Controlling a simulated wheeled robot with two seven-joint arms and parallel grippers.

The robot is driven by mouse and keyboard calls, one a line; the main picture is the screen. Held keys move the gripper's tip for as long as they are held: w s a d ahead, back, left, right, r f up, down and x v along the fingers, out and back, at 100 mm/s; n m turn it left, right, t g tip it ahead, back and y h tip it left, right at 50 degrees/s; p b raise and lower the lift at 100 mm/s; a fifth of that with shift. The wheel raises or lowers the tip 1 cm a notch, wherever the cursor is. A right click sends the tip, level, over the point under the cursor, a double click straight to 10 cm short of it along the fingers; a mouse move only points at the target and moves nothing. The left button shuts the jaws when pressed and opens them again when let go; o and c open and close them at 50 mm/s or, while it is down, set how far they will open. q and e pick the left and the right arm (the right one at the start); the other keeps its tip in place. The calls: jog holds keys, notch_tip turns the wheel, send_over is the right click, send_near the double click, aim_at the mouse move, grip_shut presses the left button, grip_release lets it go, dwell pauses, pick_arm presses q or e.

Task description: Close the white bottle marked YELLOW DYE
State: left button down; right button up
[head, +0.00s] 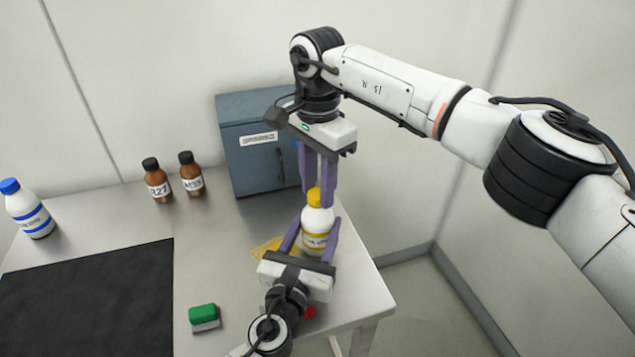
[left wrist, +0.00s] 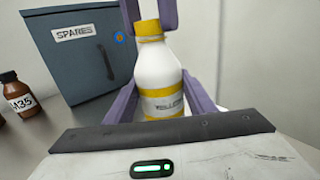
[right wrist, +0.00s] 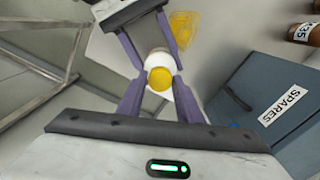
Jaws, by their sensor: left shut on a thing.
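The white bottle (head: 316,228) with yellow bands stands upright near the table's right edge. A yellow cap (head: 314,197) sits on its top; how tightly is not visible. My left gripper (head: 311,237) is shut on the bottle body from the front, one finger on each side. The bottle fills the middle of the left wrist view (left wrist: 160,80). My right gripper (head: 319,196) points straight down from above, its fingers on either side of the cap. The right wrist view shows the cap (right wrist: 160,79) between these fingers; whether they touch it is unclear.
A blue-grey SPARES cabinet (head: 250,150) stands close behind. Two brown bottles (head: 158,185) (head: 190,178) and a blue-capped white bottle (head: 30,212) stand left.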

jog(key=c, duration=0.7)
jog(key=m, duration=0.6)
jog(key=shift+m, duration=0.4)
jog(key=m, duration=1.2)
jog(key=shift+m, duration=0.3)
jog(key=m, duration=0.8)
jog(key=shift+f, duration=0.1)
jog(key=o, duration=1.2)
jog(key=shift+o, duration=0.2)
notch_tip(320, 180, up, 12)
